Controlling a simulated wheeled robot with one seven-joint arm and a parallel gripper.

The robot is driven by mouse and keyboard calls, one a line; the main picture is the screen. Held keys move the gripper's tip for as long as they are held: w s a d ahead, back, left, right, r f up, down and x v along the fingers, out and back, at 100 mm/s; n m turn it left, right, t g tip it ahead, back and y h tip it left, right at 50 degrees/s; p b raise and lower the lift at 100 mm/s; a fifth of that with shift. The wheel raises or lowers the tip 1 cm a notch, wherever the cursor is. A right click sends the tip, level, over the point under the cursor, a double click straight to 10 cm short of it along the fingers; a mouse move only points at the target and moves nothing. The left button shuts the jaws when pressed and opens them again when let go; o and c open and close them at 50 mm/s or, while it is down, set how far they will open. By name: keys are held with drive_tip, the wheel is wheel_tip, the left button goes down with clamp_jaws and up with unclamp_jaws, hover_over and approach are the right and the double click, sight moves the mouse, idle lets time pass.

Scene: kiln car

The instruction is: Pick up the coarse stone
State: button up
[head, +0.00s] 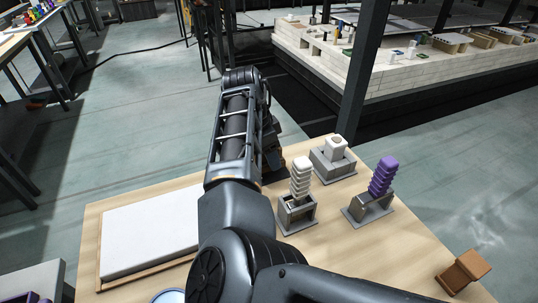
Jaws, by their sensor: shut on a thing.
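My arm reaches forward over the wooden table, and its far end bends down at the table's back edge. Only a dark part of my gripper (272,165) shows behind the forearm. Its fingertips and what is between them are hidden. To its right, a white ribbed piece (301,176) stands upright in a grey holder (297,216). A purple ribbed piece (382,177) stands tilted in another grey holder (371,209). A white block (335,147) with a dark mark sits in a third holder (333,165) behind them. I cannot tell which of these is the coarse stone.
A white slab (150,231) in a wooden frame lies at the table's left. A brown wooden block (463,271) is near the right edge. A dark post (363,75) rises behind the table. The pale kiln car (400,77) stands beyond it, with open floor at left.

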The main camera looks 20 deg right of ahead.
wheel_tip(320, 180, up, 3)
drive_tip(key=shift+f+p, duration=0.2)
drive_tip(key=shift+p, duration=0.45)
drive_tip(key=s+a+r+p, duration=0.5)
drive_tip(key=s+a+p, duration=0.1)
drive_tip(key=s, duration=0.4)
drive_tip(key=shift+r+p, duration=0.4)
drive_tip(key=shift+p, duration=0.1)
drive_tip(key=shift+a, duration=0.1)
drive_tip(key=o, duration=0.7)
drive_tip(key=c, duration=0.9)
